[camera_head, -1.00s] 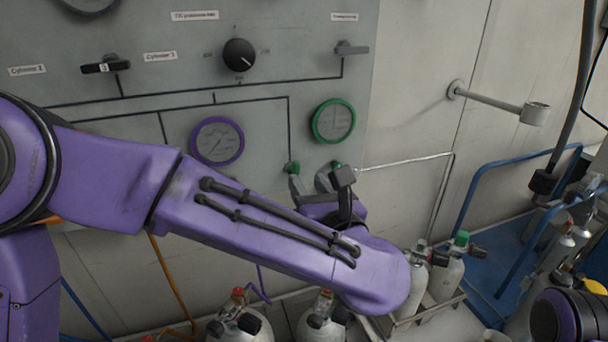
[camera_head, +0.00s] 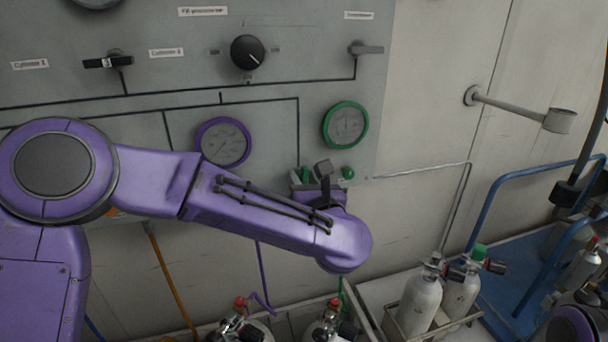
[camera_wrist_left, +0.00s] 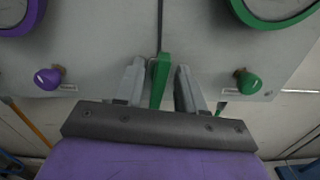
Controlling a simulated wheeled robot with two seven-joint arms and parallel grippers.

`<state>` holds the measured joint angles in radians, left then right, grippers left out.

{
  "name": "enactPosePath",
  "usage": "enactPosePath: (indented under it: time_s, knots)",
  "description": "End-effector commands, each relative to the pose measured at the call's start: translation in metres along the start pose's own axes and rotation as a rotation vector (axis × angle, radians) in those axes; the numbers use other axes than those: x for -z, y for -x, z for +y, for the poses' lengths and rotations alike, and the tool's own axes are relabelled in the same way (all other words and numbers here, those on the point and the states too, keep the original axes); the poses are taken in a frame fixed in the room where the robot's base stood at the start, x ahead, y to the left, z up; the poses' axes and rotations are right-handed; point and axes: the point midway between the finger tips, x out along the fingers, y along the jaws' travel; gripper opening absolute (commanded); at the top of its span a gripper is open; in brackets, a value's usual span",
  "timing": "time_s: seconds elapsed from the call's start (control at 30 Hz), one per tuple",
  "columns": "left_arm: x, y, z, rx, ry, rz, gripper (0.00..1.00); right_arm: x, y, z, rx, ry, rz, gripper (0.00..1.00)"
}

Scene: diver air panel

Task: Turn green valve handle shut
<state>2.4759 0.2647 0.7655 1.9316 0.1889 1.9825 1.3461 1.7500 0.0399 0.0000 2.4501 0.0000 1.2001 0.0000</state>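The green valve handle (camera_wrist_left: 160,80) is a flat lever on the grey panel. In the left wrist view it hangs roughly upright between the two fingers of my left gripper (camera_wrist_left: 160,88). The fingers are apart; the left one is very close to the handle or touching it, and a small gap shows at the right one. In the head view my left gripper (camera_head: 306,180) is at the panel's lower edge, mostly hidden by my wrist, and only a bit of the green handle (camera_head: 304,173) shows. My right gripper is out of view.
A green knob (camera_wrist_left: 249,83) is right of the handle and a purple knob (camera_wrist_left: 48,78) is left. A green-rimmed gauge (camera_head: 346,125) and a purple-rimmed gauge (camera_head: 223,142) sit above. Gas cylinders (camera_head: 418,303) stand below. A wall bracket (camera_head: 515,107) juts out at right.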

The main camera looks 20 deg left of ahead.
Motion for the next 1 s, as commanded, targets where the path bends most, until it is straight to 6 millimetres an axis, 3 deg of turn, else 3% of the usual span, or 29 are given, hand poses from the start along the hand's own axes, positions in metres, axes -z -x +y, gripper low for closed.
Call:
enactPosePath:
  time_s: [0.27, 0.37, 0.4, 0.77, 1.0]
  knots:
    - [0.0004, -0.0028, -0.0001, 0.0, 0.001, 0.0, 0.39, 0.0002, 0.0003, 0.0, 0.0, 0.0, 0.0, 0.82]
    - [0.0003, -0.0026, -0.0001, 0.0, 0.001, 0.0, 0.06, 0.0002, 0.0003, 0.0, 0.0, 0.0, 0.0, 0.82]
    - [0.0003, -0.0026, -0.0001, 0.0, 0.001, 0.0, 0.0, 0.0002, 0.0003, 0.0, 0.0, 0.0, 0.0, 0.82]
    - [0.0003, -0.0023, -0.0003, 0.0, -0.032, -0.001, 0.0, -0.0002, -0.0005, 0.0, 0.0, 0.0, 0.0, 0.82]
    - [0.0002, -0.0023, -0.0008, 0.0, -0.165, -0.001, 0.0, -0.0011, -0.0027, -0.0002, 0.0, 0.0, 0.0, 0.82]
